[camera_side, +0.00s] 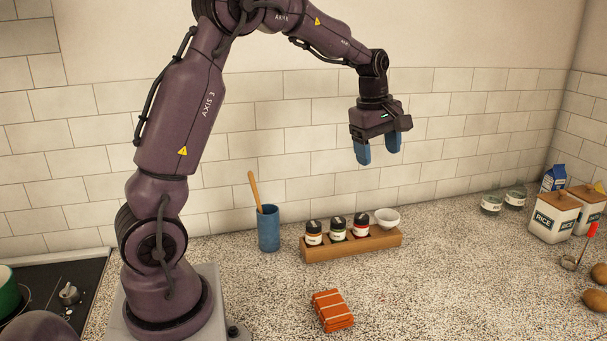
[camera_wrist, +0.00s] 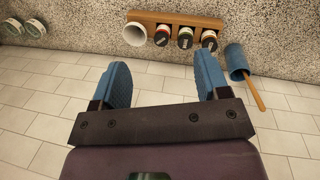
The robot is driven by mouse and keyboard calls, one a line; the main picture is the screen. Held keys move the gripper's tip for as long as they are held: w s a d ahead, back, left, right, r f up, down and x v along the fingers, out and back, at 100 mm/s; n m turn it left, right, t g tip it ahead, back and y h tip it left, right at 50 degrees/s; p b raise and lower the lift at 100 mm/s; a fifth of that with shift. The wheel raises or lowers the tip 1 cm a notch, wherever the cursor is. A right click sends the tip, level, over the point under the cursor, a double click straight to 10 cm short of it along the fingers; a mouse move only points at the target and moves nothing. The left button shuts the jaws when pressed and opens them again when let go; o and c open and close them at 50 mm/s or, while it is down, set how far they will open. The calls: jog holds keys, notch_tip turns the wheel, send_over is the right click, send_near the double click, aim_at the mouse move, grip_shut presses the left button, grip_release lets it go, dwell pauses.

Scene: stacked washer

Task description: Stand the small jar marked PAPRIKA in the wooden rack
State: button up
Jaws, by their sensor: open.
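The wooden rack (camera_side: 352,246) stands on the counter near the tiled wall; it also shows in the wrist view (camera_wrist: 180,17). Three small dark-lidded jars stand in it: a left one (camera_side: 314,238), a middle one (camera_side: 338,235) and a right one with a red band (camera_side: 361,230). Their label words are too small to read, so I cannot tell which jar, if any, is PAPRIKA.
A blue cup (camera_side: 268,230) with a wooden utensil stands left of the rack. The counter between cloth and canisters is clear.

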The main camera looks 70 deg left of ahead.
jog(key=s+d+r+m+t, duration=0.2)
jog(key=s+d+r+m, duration=0.5)
jog(key=s+d+m, duration=0.25)
jog(key=s+d+f+m+t, duration=0.1)
jog(key=s+d+f+m, duration=0.1)
jog(key=s+d+m, duration=0.6)
jog(key=s+m, duration=0.3)
jog(key=s, duration=0.1)
jog(key=shift+t, duration=0.3)
